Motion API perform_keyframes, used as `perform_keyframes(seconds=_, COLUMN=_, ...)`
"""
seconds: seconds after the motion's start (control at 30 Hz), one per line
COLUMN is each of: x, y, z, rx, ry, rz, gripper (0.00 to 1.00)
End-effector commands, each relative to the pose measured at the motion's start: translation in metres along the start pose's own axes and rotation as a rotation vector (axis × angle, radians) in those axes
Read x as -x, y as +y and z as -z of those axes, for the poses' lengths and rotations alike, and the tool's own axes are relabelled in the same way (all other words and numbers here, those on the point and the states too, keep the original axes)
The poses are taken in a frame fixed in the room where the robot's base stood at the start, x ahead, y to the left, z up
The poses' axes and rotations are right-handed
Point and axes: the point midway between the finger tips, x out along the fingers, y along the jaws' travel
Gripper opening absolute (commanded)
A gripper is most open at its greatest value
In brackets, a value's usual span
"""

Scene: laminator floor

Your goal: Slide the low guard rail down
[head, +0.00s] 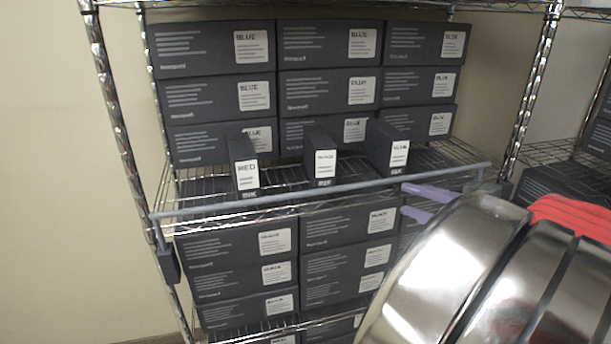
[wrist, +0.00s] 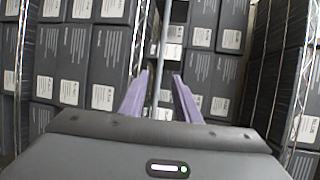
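The low guard rail (head: 300,196) is a thin grey bar across the front of the wire shelf, at the height of the shelf with three small upright boxes. Dark brackets hang at its left end (head: 169,264) and right end. My gripper (head: 403,199) has two purple fingers, spread apart, just in front of and slightly below the rail's right part in the head view. In the wrist view the rail (wrist: 157,75) runs between the open fingers (wrist: 160,76), with a gap on each side. Nothing is gripped. Its depth relative to the fingertips is unclear.
Dark boxes fill the shelves above (head: 213,95) and below (head: 235,275). Chrome posts (head: 115,130) flank the shelf. Another stocked rack (head: 560,152) is at the right.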

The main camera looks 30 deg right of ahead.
Motion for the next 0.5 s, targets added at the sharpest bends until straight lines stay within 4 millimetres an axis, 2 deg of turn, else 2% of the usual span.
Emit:
perform_keyframes(seconds=0.27, x=-0.011, y=0.000, z=-0.001, rx=0.000, ry=-0.003, rz=0.000, gripper=0.29)
perform_keyframes(seconds=0.5, x=-0.037, y=0.000, z=-0.001, rx=0.000, ry=-0.003, rz=-0.001, gripper=0.29)
